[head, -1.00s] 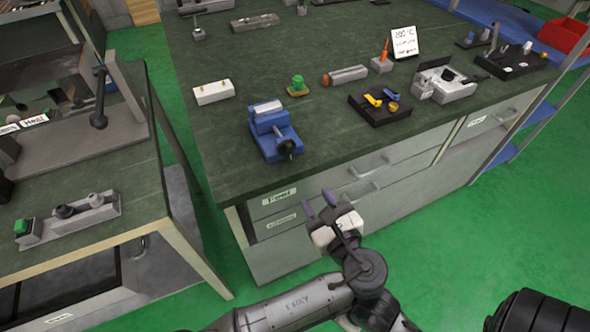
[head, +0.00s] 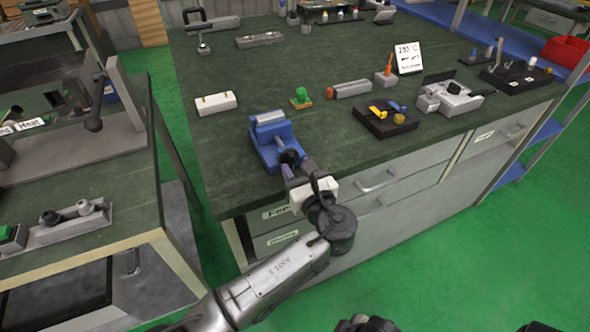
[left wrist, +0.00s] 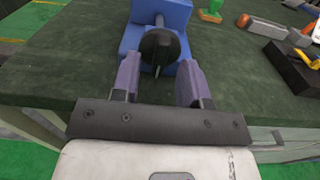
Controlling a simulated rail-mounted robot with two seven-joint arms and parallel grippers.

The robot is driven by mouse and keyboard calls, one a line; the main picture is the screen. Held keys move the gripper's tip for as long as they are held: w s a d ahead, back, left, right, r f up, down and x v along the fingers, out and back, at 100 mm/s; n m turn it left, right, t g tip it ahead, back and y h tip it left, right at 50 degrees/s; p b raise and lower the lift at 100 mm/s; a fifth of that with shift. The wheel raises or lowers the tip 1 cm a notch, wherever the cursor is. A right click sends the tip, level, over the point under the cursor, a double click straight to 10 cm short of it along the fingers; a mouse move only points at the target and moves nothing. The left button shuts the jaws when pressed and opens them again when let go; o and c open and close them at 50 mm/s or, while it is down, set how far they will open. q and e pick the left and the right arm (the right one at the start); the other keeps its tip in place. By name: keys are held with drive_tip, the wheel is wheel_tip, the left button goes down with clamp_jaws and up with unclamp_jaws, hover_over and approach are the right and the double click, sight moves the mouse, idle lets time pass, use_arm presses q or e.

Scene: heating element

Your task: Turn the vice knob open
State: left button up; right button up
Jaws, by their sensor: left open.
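The blue vice (head: 270,138) stands at the near left corner of the dark green workbench. Its black round knob (head: 290,158) faces the front edge. In the left wrist view the knob (left wrist: 159,47) sits between and just beyond the two purple fingertips of my left gripper (left wrist: 159,68), on the blue vice body (left wrist: 178,13). The fingers are apart, one on each side, with a visible gap to the knob. In the head view my left gripper (head: 300,176) is at the vice's front, partly hiding it. My right gripper does not show.
A second bench (head: 110,190) stands at left with a gap between. Drawers lie below the front edge.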

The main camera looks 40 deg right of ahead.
use_arm(q)
drive_tip(key=shift+w+d, duration=0.25)
drive_tip(key=shift+w, duration=0.45)
drive_tip(key=shift+c, duration=0.2)
clamp_jaws()
